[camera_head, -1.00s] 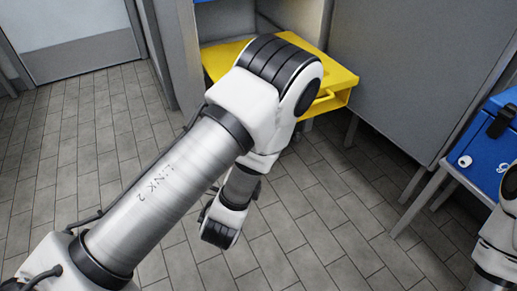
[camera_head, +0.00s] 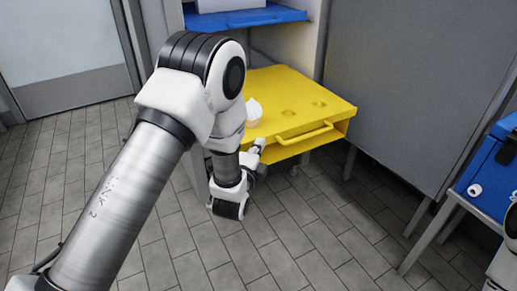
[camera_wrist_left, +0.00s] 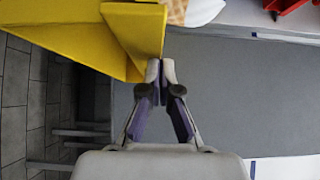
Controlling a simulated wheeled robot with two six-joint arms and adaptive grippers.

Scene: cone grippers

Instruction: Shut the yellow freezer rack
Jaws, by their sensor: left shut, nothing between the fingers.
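The yellow freezer rack (camera_head: 335,99) is slid out of the open freezer cabinet in the head view, with its bar handle (camera_head: 305,133) on the front face. An ice-cream cone (camera_head: 252,112) with a white top sits at its left side, beside empty holes. My left gripper (camera_head: 257,147) is at the rack's front left corner, partly hidden by my arm. In the left wrist view the gripper (camera_wrist_left: 160,68) is shut and empty, its tips at the edge of the yellow rack (camera_wrist_left: 75,35); I cannot tell whether they touch. My right gripper is out of view.
A blue rack (camera_head: 245,18) lies above the yellow one in the cabinet. A grey panel (camera_head: 415,90) stands to the right, and a blue box (camera_head: 490,165) on a stand is at the far right. The tiled floor in front is clear.

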